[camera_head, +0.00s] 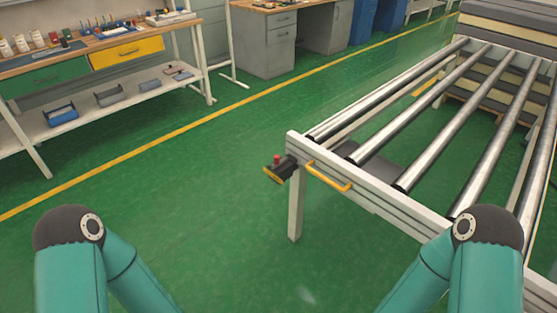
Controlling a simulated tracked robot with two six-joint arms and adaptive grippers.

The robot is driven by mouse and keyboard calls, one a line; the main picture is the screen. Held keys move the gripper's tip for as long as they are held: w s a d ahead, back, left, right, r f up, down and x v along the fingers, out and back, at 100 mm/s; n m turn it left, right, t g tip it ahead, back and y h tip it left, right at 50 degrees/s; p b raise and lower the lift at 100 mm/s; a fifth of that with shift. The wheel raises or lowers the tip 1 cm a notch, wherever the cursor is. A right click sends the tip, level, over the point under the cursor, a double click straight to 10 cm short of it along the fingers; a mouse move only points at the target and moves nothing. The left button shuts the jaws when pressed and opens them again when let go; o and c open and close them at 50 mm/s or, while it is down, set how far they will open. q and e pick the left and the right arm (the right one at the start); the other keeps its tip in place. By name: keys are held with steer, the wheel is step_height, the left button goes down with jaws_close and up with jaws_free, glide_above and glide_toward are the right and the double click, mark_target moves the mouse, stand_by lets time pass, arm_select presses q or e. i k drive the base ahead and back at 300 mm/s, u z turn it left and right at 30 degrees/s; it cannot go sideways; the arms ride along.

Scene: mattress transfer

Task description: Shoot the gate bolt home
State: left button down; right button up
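A roller table (375,190) with a white frame and several steel rollers stands at the right. A yellow bar handle (329,177) is fixed to its near end. A dark box with a red button (279,168) is mounted at the near left corner. I cannot make out a bolt on the frame at this size. Teal links of my two arms rise at the bottom left and bottom right. The right one covers part of the table's near end. Neither gripper is in view.
Stacked mattresses (508,30) lie beyond the rollers. A workbench (100,50) with tools stands at the back left, and grey drawer cabinets (267,43) stand at the back. The green floor (190,195) between the bench and roller table is clear.

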mark_target(277, 162)
steer(key=u, duration=0.15)
steer(key=i, duration=1)
steer(key=z, duration=1.9)
steer(key=k, duration=0.95)
steer(key=u, duration=0.35)
steer(key=i, duration=0.1)
steer(key=u, duration=0.5)
